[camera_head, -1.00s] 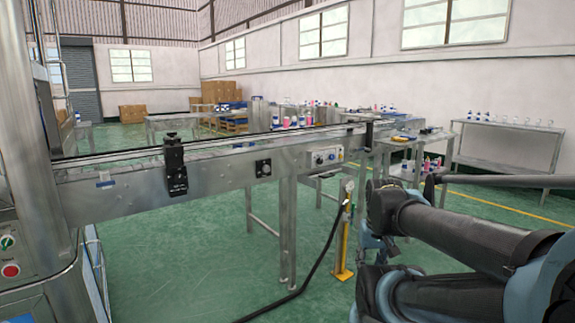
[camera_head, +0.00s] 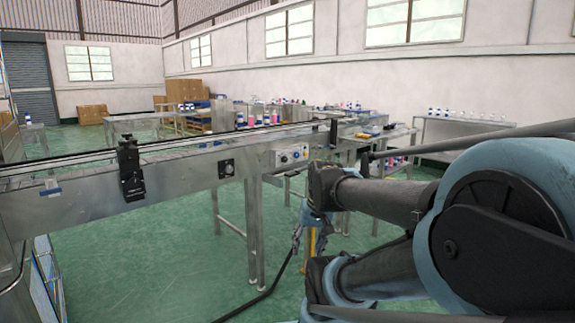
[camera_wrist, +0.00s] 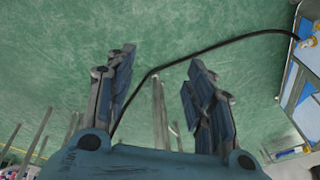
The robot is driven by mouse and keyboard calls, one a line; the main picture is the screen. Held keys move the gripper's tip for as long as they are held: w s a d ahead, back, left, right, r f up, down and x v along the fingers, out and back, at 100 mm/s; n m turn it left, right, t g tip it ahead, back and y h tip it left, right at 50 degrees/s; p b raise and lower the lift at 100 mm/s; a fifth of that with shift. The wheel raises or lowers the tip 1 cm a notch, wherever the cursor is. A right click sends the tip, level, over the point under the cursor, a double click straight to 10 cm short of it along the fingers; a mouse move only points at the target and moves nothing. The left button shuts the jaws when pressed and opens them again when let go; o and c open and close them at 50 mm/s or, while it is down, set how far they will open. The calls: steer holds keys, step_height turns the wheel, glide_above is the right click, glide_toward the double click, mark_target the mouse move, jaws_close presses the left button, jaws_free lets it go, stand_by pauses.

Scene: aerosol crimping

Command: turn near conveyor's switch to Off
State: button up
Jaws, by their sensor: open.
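The near conveyor (camera_head: 100,195) runs from the left side toward the back right in the head view. Its control box with the switch (camera_head: 292,155) is mounted on the conveyor's side, left of and above my arm's elbow. The switch's setting is too small to read. My gripper (camera_wrist: 160,75) is open and empty in the wrist view, with green floor between and beyond its two fingers. The switch is not recognisable in the wrist view.
A black cable (camera_head: 270,290) lies on the green floor (camera_head: 165,265) and also crosses the wrist view (camera_wrist: 205,47). Metal tables with bottles stand farther back. Floor left of the conveyor legs is clear.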

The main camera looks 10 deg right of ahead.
steer(key=w+a+r+m+t+y, duration=0.1)
steer(key=w+r+m+y, duration=0.15)
steer(key=w, duration=0.75)
steer(key=w+a+r+m+t+y, duration=0.1)
steer(key=w+r+m+t+y, duration=0.2)
steer(key=w, duration=0.7)
steer(key=w+a+r+m+y, duration=0.1)
steer(key=w+r+m, duration=0.25)
steer(key=w, duration=0.65)
steer(key=m+t+y, duration=0.3)
steer(key=m+t, duration=0.5)
steer(key=m, duration=0.1)
glide_toward(286, 160)
steer(key=x, duration=0.8)
steer(key=shift+w+a, duration=0.15)
steer(key=shift+a, duration=0.15)
steer(key=c, duration=1.1)
